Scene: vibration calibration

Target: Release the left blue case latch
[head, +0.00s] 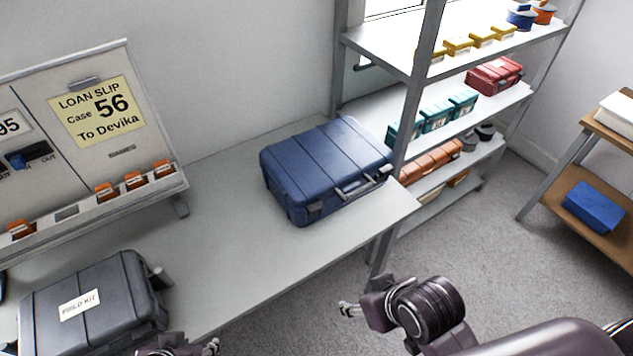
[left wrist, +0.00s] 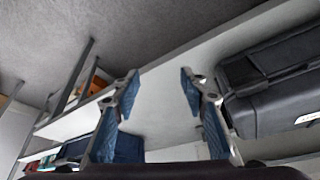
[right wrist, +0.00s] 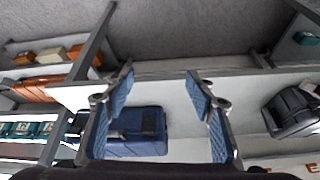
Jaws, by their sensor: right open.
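The blue case (head: 325,165) lies closed and flat on the grey bench, its handle side facing the bench's front edge. Its left latch (head: 314,209) is a small dark piece on that side; whether it is fastened is too small to tell. The right latch (head: 385,171) sits beyond the handle (head: 360,187). The case also shows in the right wrist view (right wrist: 150,125), partly behind a finger. My left gripper (head: 212,347) is at the bottom edge, open and empty, near the grey case. My right gripper (head: 349,309) is open and empty, in front of the bench, apart from the blue case.
A grey "FIELD KIT" case (head: 95,305) lies at the bench's left. A loan board (head: 85,125) reads "Case 56 To Devika". A shelf rack (head: 420,70) with coloured boxes and a red case (head: 495,76) stands right of the bench. The bench between the two cases is clear.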

